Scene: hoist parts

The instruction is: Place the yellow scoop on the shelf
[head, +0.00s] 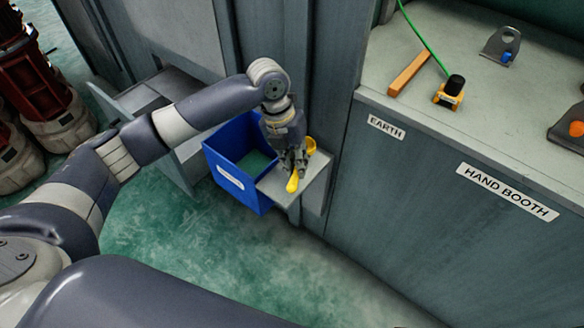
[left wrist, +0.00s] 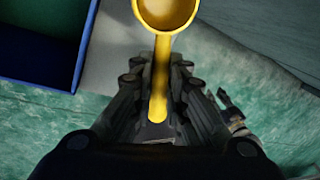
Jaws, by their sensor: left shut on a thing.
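The yellow scoop (head: 292,183) is in my left gripper (head: 293,165), which points down over a small grey shelf (head: 315,190) beside a blue bin. In the left wrist view the gripper's fingers (left wrist: 158,105) are shut around the scoop's handle, and the round bowl (left wrist: 166,12) of the scoop (left wrist: 160,80) sticks out beyond them at the top. The scoop is over or on the shelf; whether it touches the surface I cannot tell. My right gripper is not in view.
The blue bin (head: 230,182) stands directly left of the shelf. A grey cabinet wall rises behind. At the right, a counter (head: 430,125) labelled HAND BOOTH holds an orange bar (head: 409,73), a yellow-black device (head: 450,92) with a green cable, and metal brackets (head: 511,44). Green floor is clear in front.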

